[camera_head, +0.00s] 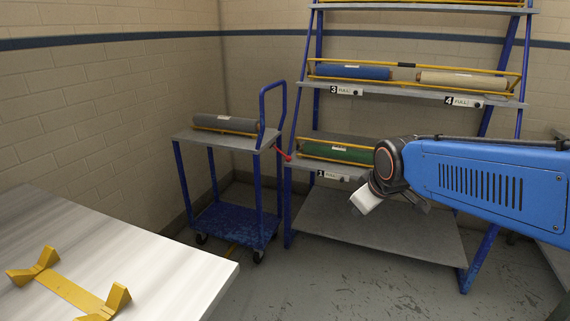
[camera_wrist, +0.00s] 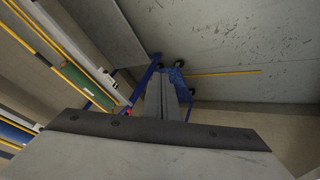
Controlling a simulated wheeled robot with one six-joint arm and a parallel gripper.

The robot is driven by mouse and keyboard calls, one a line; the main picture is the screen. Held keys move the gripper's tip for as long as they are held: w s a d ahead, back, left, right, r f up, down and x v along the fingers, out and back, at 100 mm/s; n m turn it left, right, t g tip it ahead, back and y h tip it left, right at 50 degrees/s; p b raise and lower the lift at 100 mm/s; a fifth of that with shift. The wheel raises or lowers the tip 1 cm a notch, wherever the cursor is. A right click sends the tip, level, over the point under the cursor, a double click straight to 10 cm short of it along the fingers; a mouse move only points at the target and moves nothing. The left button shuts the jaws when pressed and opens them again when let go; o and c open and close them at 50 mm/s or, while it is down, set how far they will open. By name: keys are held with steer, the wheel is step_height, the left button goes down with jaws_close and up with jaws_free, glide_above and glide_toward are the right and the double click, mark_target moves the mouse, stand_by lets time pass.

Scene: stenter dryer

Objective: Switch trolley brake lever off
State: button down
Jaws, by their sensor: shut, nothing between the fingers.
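The trolley (camera_head: 228,222) has a blue frame, a grey top and a lower shelf. It stands left of the rack, and part of it shows beyond my fingers in the wrist view (camera_wrist: 178,80). The red brake lever (camera_head: 281,153) sticks out at the right side of the trolley top, angled down to the right. A small bit of red shows beside my fingers in the wrist view (camera_wrist: 128,109). My gripper (camera_head: 364,201) is shut and empty, apart from the lever, to its right and in front of the rack. Its fingers meet in the wrist view (camera_wrist: 165,90).
The rack (camera_head: 378,227) holds a green roll (camera_head: 335,151) on its lower level, with blue (camera_head: 353,72) and beige (camera_head: 462,82) rolls above. A grey roll (camera_head: 225,124) lies on the trolley. A pale table (camera_head: 150,262) with yellow cradles is at front left. Floor between is clear.

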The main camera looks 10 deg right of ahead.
mark_target(282, 153)
steer(key=w+a+f+n+t, duration=0.15)
steer(key=w+n, duration=0.35)
steer(key=w, duration=1)
steer(key=w+a+n+t, duration=0.25)
steer(key=w+n, duration=0.25)
steer(key=w, duration=0.9)
steer(key=w+a+f+n+y, duration=0.1)
steer(key=w+a+f+n, duration=0.1)
steer(key=w, duration=0.5)
steer(key=w+a+f+n+t+y, duration=0.1)
steer(key=w+a+f+n, duration=0.2)
steer(key=w+f, duration=0.3)
steer(key=w+a+f+n+t+y, duration=0.1)
steer(key=w+f+n, duration=0.3)
steer(key=w, duration=0.5)
steer(key=shift+w+a+f+n, duration=0.25)
steer(key=shift+w+a+n, duration=0.1)
steer(key=shift+a, duration=0.5)
steer(key=x, duration=1)
steer(key=shift+d+r, duration=0.5)
steer(key=shift+d, duration=0.35)
steer(key=shift+d+r, duration=0.55)
steer(key=shift+d, duration=0.3)
